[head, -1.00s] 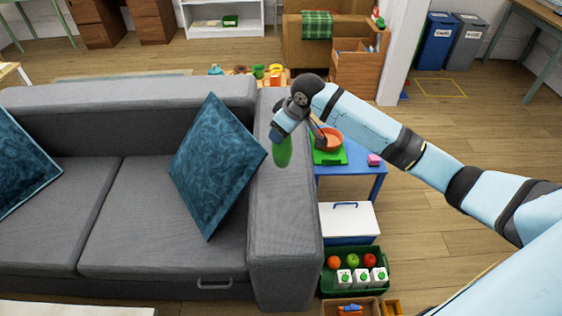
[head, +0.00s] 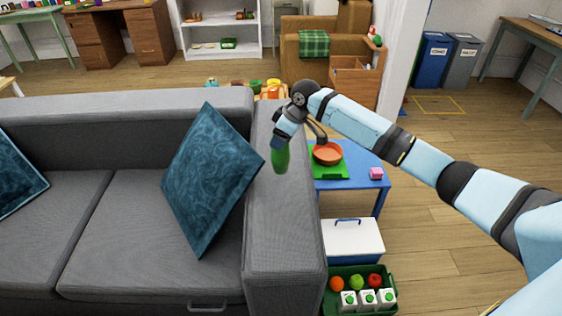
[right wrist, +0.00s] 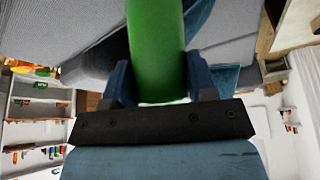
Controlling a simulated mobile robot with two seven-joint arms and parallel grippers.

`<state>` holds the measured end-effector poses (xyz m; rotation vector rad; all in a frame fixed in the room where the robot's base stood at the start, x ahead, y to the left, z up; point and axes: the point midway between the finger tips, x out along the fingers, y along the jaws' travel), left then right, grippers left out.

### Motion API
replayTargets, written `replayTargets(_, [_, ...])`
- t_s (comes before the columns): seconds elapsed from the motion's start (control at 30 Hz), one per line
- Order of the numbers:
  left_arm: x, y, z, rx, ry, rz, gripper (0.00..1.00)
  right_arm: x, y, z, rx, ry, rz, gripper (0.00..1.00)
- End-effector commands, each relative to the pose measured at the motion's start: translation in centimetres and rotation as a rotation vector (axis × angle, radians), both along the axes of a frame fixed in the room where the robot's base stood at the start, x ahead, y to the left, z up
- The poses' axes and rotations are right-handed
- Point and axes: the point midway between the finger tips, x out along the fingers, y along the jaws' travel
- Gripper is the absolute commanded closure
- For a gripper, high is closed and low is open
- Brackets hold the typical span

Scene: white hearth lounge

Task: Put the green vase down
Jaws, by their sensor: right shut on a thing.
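The green vase (head: 281,158) is held by my right gripper (head: 280,146) over the right armrest of the grey sofa (head: 262,222) in the head view. I cannot tell whether its lower end touches the armrest. In the right wrist view the vase (right wrist: 156,45) stands between the two blue fingers of the right gripper (right wrist: 160,80), which is shut on it. The vase's far end is cut off by the frame edge there. My left gripper is not in view.
A blue table (head: 348,183) right of the armrest holds a green tray (head: 322,174), an orange bowl (head: 327,153) and a pink block (head: 376,173). Below are a white-lidded box (head: 352,238) and a green crate (head: 388,300). A teal cushion (head: 212,178) leans against the armrest.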

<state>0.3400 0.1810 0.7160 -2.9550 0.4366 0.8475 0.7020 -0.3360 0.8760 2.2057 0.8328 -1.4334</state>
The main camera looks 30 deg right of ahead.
Motion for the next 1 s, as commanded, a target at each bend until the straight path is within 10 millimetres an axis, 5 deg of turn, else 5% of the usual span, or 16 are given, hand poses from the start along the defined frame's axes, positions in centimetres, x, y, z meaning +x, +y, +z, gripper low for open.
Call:
replayTargets(0.37, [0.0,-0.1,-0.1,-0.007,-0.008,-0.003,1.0,0.0,0.0,-3.8,0.001,0.0,-0.001,0.93])
replayTargets(0.6, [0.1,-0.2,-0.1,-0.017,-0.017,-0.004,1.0,0.0,0.0,-7.9,0.001,0.0,-0.001,0.93])
replayTargets(0.97, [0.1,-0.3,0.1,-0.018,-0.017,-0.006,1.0,0.0,0.0,-8.3,0.001,-0.001,0.0,0.93])
replayTargets(1.0, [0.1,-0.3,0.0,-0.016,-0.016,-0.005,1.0,0.0,0.0,-8.4,0.0,0.0,0.0,0.46])
